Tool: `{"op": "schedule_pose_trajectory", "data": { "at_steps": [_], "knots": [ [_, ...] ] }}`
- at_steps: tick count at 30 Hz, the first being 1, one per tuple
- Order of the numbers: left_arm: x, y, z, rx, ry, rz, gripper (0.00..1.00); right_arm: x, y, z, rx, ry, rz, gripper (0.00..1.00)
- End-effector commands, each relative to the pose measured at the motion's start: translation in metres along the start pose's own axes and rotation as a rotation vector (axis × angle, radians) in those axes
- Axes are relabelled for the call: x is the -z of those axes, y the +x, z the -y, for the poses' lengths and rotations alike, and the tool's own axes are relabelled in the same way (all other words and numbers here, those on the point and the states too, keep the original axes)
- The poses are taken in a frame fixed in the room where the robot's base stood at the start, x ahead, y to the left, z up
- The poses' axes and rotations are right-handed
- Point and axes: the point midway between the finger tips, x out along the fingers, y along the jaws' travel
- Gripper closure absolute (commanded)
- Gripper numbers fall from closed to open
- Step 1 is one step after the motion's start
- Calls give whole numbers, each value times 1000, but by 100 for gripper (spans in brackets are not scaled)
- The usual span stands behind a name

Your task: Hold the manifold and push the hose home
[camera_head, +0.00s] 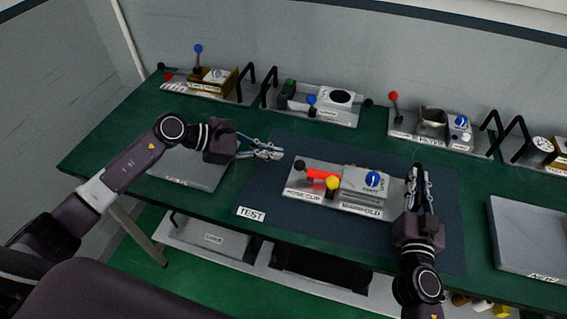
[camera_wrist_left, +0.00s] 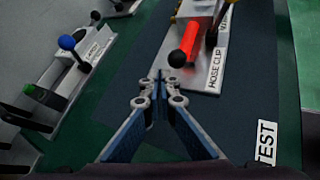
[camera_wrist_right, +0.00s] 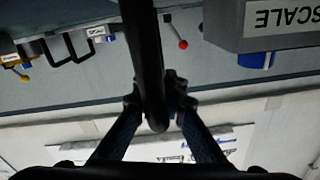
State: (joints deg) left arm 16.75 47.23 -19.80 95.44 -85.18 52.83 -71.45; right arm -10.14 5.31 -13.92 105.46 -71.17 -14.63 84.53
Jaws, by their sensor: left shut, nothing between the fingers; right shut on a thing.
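The grey manifold block (camera_head: 365,186) with a blue dial sits on a light plate on the dark mat. A red hose (camera_head: 318,174) lies at its left, by the HOSE CLIP label, with a black ball knob (camera_head: 299,165) and a yellow ball (camera_head: 333,183). The hose also shows in the left wrist view (camera_wrist_left: 196,45). My left gripper (camera_head: 279,154) is shut and empty, left of the hose and apart from it. My right gripper (camera_head: 420,170) is at the right end of the plate, shut on a black handle (camera_wrist_right: 150,60). Its contact is partly hidden.
A TEST label (camera_head: 251,214) marks the mat's front left. Several fixtures line the back, including one with a blue ball lever (camera_head: 198,50) and one with a red ball lever (camera_head: 393,96). Grey plates (camera_head: 190,168) (camera_head: 535,235) lie left and right. The front mat is clear.

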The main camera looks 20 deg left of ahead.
Motion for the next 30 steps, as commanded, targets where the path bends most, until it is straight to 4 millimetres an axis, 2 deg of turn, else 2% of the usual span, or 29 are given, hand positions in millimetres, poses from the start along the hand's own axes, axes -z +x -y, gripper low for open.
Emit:
{"op": "schedule_pose_trajectory", "data": {
  "at_steps": [1,15,19,27,28,30],
  "knots": [
    [2,-5,0,-1,1,-3,100,-8,-2,0,1,2,14,100],
    [0,-69,2,-1,2,-3,100,-8,-2,0,1,1,14,100],
    [0,-76,2,-1,2,-1,100,-8,-2,0,1,1,14,100],
    [-1,-78,2,-1,3,0,100,-8,-2,0,1,1,14,100],
    [-1,-78,2,-1,3,0,100,-8,-2,0,1,1,14,87],
    [-1,-78,2,-1,2,0,100,-8,-2,0,0,1,13,79]
  ]
}}
